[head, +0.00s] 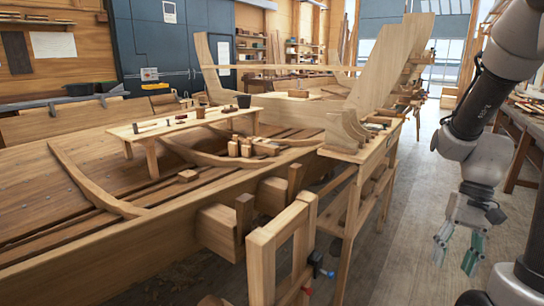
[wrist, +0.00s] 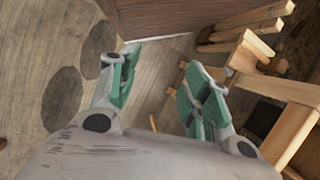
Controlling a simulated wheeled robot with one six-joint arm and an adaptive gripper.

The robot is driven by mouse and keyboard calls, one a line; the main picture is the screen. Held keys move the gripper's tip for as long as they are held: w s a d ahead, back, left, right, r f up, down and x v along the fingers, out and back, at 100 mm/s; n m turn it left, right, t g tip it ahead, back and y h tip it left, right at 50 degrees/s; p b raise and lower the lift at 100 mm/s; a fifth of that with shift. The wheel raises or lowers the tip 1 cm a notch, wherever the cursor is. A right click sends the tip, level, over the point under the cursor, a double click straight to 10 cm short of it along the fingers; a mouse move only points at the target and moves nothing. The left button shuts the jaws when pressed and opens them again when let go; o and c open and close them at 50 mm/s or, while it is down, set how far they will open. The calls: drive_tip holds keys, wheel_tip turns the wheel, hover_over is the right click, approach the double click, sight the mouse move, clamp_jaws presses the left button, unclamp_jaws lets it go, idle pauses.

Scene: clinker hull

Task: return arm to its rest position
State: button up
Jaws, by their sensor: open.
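My gripper (head: 459,250) hangs at the lower right of the head view, at the end of my grey arm, with its fingers pointing down. It is open and empty, its two green-padded fingers apart. In the wrist view the gripper (wrist: 160,95) shows the same gap, with wooden floor and part of a wooden frame beyond it. No object is between the fingers. The gripper is over the floor, to the right of the wooden stand (head: 372,170) and apart from it.
A planked wooden hull (head: 90,215) fills the left and middle. A plank bench (head: 180,127) with small tools stands in it. A clamped wooden frame (head: 262,265) juts out at front centre. The floor aisle (head: 415,200) is clear. Another workbench (head: 525,125) stands at the right.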

drive_tip(key=s+a+r+n+t+h, duration=0.1)
drive_tip(key=s+a+r+n+t, duration=0.1)
drive_tip(key=r, duration=0.5)
drive_tip(key=s+a+r+n+t+h, duration=0.1)
drive_tip(key=s+a+r+n+t, duration=0.1)
drive_tip(key=r+t, duration=0.3)
wheel_tip(320, 180, up, 4)
drive_tip(key=shift+s+f+n+t+h, duration=0.2)
drive_tip(key=shift+s+n+t+h, duration=0.1)
drive_tip(key=shift+n+h, duration=0.1)
